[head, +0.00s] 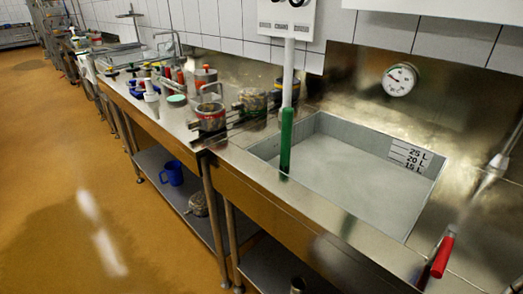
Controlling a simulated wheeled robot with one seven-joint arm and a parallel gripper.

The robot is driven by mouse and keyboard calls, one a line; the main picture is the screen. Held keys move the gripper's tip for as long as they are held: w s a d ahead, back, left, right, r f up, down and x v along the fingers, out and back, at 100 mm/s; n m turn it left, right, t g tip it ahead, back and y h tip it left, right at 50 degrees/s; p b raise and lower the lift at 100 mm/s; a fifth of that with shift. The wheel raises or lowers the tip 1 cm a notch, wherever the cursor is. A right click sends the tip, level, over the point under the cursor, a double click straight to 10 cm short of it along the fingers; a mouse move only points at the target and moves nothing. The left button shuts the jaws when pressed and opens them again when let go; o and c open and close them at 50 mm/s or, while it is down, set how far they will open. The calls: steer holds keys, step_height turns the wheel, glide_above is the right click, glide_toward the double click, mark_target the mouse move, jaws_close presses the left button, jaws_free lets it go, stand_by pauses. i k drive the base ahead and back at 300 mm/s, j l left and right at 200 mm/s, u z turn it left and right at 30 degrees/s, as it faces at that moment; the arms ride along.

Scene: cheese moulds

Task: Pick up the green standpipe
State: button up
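The green standpipe (286,141) is a narrow upright green tube at the left side of the sink basin (335,122). A white vertical pipe (289,72) appears directly above it in the picture; I cannot tell whether the two touch. The lower end of the standpipe is near the basin's left rim, and I cannot tell exactly what it rests on. My gripper is not in view.
A red-handled lever (442,257) and a metal pipe (498,160) are right of the basin. A gauge (400,79) is on the back wall. Pots (211,115) and several small items crowd the counter to the left. The orange floor (65,170) at left is clear.

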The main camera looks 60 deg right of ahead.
mark_target(288, 113)
steer(key=i+j+z, duration=0.15)
steer(key=i+z, duration=0.3)
steer(key=i+j+z, duration=0.2)
steer(key=z, duration=0.2)
steer(key=l+z, duration=0.2)
steer(key=z, duration=0.15)
steer(key=i+l+z, duration=0.1)
steer(key=z, duration=0.25)
steer(key=i+l, duration=0.2)
steer(key=l, duration=0.1)
